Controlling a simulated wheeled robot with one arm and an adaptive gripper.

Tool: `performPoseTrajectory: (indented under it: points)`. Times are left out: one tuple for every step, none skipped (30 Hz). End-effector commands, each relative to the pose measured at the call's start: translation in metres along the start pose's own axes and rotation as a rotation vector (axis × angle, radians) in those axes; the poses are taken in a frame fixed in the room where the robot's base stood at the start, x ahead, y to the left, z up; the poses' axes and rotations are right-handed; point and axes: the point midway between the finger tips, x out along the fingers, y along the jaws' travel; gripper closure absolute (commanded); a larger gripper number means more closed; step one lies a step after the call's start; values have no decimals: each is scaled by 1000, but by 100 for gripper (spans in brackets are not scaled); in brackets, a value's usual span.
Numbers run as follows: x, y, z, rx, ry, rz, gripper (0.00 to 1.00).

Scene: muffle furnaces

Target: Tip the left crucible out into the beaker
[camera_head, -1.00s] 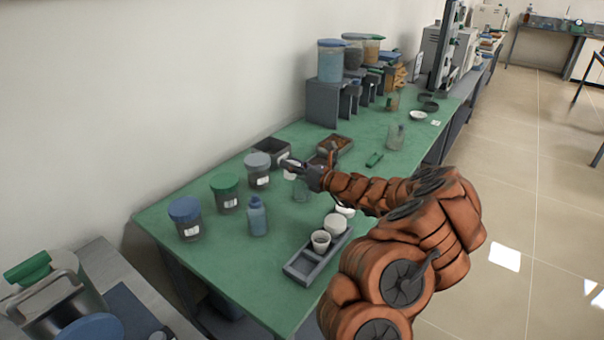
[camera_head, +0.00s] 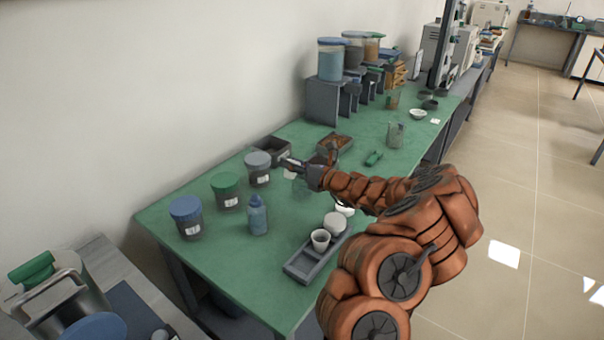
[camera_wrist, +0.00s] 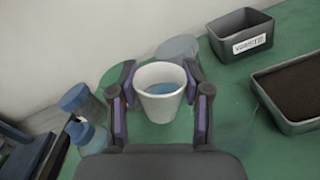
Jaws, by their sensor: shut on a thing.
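My gripper (camera_wrist: 160,97) is shut on a white crucible (camera_wrist: 158,106), with one finger on each side of it. In the wrist view its mouth shows, with something blue inside. In the head view the crucible (camera_head: 290,173) is a small white shape at my gripper (camera_head: 292,165), above the green bench. A faint clear glass beaker (camera_head: 301,188) stands close below my gripper; its outline is hard to make out. Another white crucible (camera_head: 320,241) stands in the grey tray (camera_head: 299,267), with a white round piece (camera_head: 335,224) beside it.
Jars with blue (camera_head: 186,217), green (camera_head: 227,190) and grey (camera_head: 258,168) lids and a blue bottle (camera_head: 257,216) stand left. A grey waste bin (camera_wrist: 240,38) and a bin of dark material (camera_wrist: 290,90) lie close by. Another glass beaker (camera_head: 396,135) stands farther back.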

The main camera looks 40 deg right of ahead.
Motion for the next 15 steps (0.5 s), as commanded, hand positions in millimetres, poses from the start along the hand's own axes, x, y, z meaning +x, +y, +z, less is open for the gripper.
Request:
performPoseTrajectory:
  points:
    - [0, 0, 1, 5, 0, 0, 88]
    - [0, 0, 1, 7, 0, 0, 88]
    - [0, 0, 1, 11, 0, 0, 88]
    - [0, 0, 1, 14, 0, 0, 88]
    - [0, 0, 1, 17, 0, 0, 88]
    - [0, 0, 1, 21, 0, 0, 88]
    - [0, 0, 1, 24, 0, 0, 88]
    - [0, 0, 1, 27, 0, 0, 88]
    - [0, 0, 1, 31, 0, 0, 88]
    - [0, 0, 1, 34, 0, 0, 88]
    - [0, 0, 1, 37, 0, 0, 88]
    - [0, 0, 1, 41, 0, 0, 88]
    - [0, 0, 1, 44, 0, 0, 88]
    - [0, 0, 1, 47, 0, 0, 88]
    - [0, 0, 1, 51, 0, 0, 88]
